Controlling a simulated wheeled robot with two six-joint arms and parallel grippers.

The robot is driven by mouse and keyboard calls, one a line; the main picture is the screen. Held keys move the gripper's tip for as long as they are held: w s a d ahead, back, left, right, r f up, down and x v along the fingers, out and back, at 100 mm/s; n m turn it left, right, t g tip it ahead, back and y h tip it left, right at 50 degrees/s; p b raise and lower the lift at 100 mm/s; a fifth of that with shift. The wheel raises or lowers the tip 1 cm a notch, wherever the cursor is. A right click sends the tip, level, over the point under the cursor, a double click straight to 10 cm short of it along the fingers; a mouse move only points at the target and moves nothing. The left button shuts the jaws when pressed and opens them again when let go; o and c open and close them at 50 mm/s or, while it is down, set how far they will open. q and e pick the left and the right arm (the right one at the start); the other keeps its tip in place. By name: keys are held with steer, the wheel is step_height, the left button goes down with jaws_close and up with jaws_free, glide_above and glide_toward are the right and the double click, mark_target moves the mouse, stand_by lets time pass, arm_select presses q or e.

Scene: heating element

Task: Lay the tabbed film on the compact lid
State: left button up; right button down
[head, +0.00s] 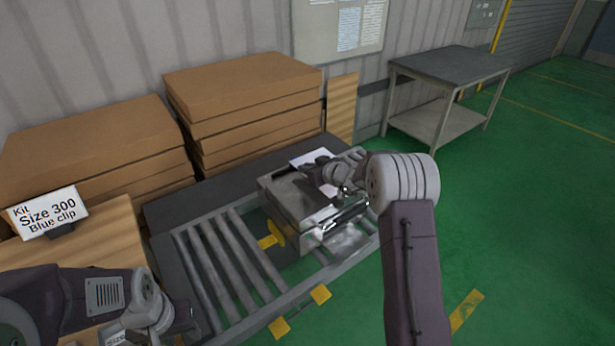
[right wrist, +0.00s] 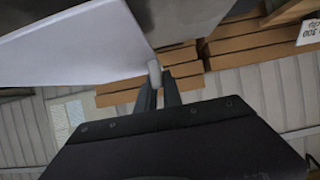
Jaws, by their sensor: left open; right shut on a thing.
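A grey box-like unit with a flat top, which looks like the compact lid (head: 283,194), sits on the roller conveyor. My right gripper (head: 280,173) is over its top and points left, shut on the edge of the tabbed film. The film is a thin white sheet (head: 306,157), partly hidden behind my wrist in the head view. In the right wrist view the white film (right wrist: 75,48) spreads to the left from a small pale tab (right wrist: 154,70) at the fingertips. Whether the film touches the lid is unclear. My left gripper (head: 183,322) is open and empty at the lower left.
Stacked cardboard boxes (head: 240,85) stand behind the conveyor. A sign (head: 48,213) reading "Size 300 Blue clip" stands at the left. A grey table (head: 450,65) stands further back.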

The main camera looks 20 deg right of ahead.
step_height(320, 180, down, 4)
steer(key=shift+w+p, duration=0.1)
steer(key=shift+p, duration=0.25)
steer(key=shift+f+b, duration=0.2)
steer(key=shift+b, duration=0.25)
steer(key=c, duration=1.5)
jaws_free()
steer(key=shift+r, duration=0.1)
